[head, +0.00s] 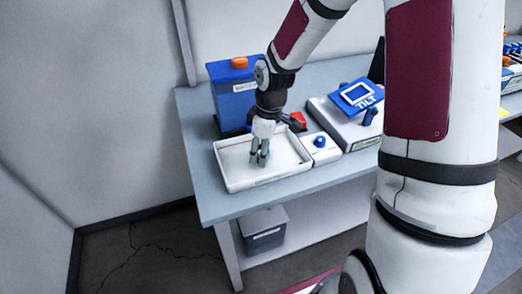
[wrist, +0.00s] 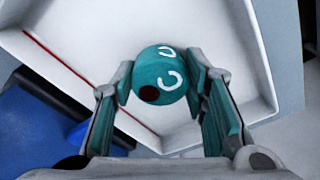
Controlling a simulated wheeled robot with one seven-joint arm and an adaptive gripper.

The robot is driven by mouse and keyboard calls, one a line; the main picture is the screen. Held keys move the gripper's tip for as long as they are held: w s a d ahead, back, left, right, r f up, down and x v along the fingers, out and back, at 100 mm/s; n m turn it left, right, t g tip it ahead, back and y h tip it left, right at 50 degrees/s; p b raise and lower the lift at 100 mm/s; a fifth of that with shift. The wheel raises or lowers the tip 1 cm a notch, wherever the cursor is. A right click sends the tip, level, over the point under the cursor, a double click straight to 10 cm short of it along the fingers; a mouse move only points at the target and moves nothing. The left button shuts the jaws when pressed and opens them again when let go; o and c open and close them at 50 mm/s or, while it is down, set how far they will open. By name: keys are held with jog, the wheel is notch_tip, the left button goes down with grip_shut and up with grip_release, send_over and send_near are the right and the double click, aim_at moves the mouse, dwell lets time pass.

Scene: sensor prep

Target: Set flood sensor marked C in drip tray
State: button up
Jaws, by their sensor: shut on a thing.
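The flood sensor (wrist: 160,75) is a teal rounded piece with a white C and a dark round spot on it. My gripper (wrist: 163,82) is shut on it, with one finger on each side in the wrist view. The white drip tray (head: 236,179) is a shallow rectangular box on the bench, and its white floor also shows behind the sensor in the wrist view (wrist: 95,45). My gripper (head: 259,160) points down inside the tray's outline in the head view. Whether the sensor touches the tray floor I cannot tell.
A blue container (head: 236,100) with an orange cap stands behind the tray. A small white box with a blue knob (head: 320,141) is just right of it. Farther right is a white device with a blue TILT panel (head: 360,96). A grey bin (head: 263,230) sits on the lower shelf.

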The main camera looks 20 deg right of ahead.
jog(key=shift+f, duration=0.15)
jog(key=o, duration=1.2)
notch_tip(320, 180, up, 11)
jog(key=d+p, duration=0.1)
jog(key=p, duration=0.1)
jog(key=s+r+m+t, duration=0.1)
jog(key=s+r+m, duration=0.2)
jog(key=s, duration=0.5)
jog(key=s+r+m+t, duration=0.1)
jog(key=s+r+m, duration=0.3)
jog(key=s, duration=0.5)
jog(key=s+r+m+t+h, duration=0.1)
jog(key=s+r+m, duration=0.2)
jog(key=s+r, duration=0.4)
jog(key=shift+s+a+m, duration=0.3)
jog(key=shift+s, duration=0.4)
